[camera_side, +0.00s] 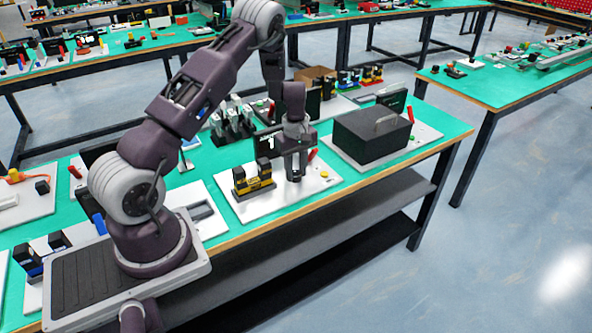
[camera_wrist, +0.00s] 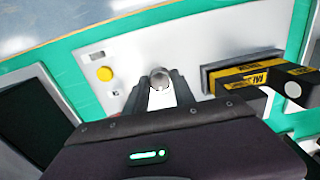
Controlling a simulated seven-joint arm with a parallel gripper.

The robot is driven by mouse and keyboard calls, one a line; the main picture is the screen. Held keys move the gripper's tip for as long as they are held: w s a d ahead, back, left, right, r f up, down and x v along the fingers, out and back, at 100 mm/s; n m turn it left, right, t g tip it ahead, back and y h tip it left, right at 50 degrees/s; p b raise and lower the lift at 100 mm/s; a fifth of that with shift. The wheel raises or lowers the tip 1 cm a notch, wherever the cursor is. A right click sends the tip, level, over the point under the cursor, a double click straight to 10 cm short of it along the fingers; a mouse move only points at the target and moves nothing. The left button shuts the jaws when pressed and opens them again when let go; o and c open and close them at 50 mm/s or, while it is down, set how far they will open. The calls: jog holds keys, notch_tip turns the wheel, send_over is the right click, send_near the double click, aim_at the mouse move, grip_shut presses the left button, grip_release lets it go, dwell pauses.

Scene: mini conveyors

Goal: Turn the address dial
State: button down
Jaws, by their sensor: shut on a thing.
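A small round grey dial (camera_wrist: 160,76) stands on the white board (camera_wrist: 134,45) in the wrist view. My gripper (camera_wrist: 161,92) is shut on it, with one dark finger on each side of the knob. In the side view, my gripper (camera_side: 293,177) points down at the white board (camera_side: 275,205). The dial is hidden there behind the fingers. Any pointer or marking on the dial is too small to tell. A dark display (camera_side: 269,143) with a white figure, which looks like a 1, stands behind my gripper.
A black and yellow mini conveyor (camera_side: 253,182) with dark blocks is left of my gripper. A yellow button (camera_side: 324,174) is to the right, and a red handle (camera_side: 312,155) is close behind. A dark box with a handle (camera_side: 372,138) stands on the neighbouring board.

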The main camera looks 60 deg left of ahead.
aim_at(296, 174)
jog(key=m, duration=0.5)
jog(key=shift+m, duration=0.3)
dwell(0.4)
jog(key=c, duration=1.1)
grip_release()
jog(key=shift+o, duration=0.2)
notch_tip(296, 174, up, 7)
jog(key=shift+r, duration=0.1)
